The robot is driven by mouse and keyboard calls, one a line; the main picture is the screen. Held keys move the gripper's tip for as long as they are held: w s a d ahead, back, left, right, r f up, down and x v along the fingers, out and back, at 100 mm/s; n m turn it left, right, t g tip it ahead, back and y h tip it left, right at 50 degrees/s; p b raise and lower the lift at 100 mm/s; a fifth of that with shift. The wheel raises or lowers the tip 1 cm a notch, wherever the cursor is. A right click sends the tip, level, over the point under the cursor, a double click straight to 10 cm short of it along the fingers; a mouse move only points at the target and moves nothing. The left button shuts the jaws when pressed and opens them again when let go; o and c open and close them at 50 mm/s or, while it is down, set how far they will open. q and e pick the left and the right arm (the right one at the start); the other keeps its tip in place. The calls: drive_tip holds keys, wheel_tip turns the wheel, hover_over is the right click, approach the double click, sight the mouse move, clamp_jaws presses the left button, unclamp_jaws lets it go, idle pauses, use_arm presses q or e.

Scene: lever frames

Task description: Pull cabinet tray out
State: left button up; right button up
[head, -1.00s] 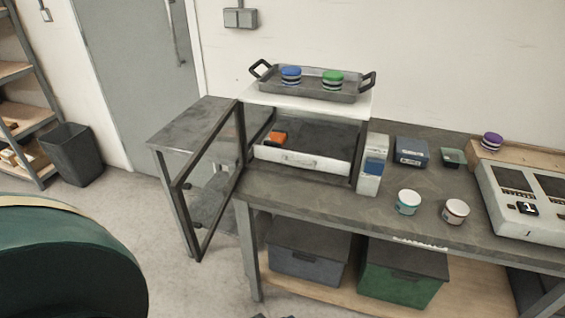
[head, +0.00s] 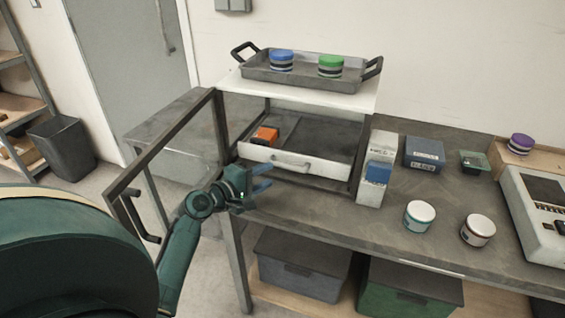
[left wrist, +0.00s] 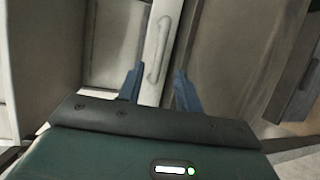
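The cabinet (head: 345,92) stands on the workbench with its glass-framed door (head: 160,150) swung open to the left. Inside is the cabinet tray (head: 262,153), with a pale front and a bar handle (head: 290,161). My left gripper (head: 262,180) is just left of and in front of the tray front, apart from the handle. My right gripper is not in view.
A dark tray (head: 300,75) with blue and green round tins lies on top of the cabinet. A white and blue carton (head: 376,170) stands close to the cabinet's right side. Two jars (head: 420,216) stand farther right. The bench in front of the cabinet is clear.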

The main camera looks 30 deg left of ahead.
sight(285, 167)
use_arm(q)
drive_tip(key=x, duration=0.7)
drive_tip(key=shift+w+d, duration=0.1)
drive_tip(key=shift+d, duration=0.1)
clamp_jaws()
idle(0.5)
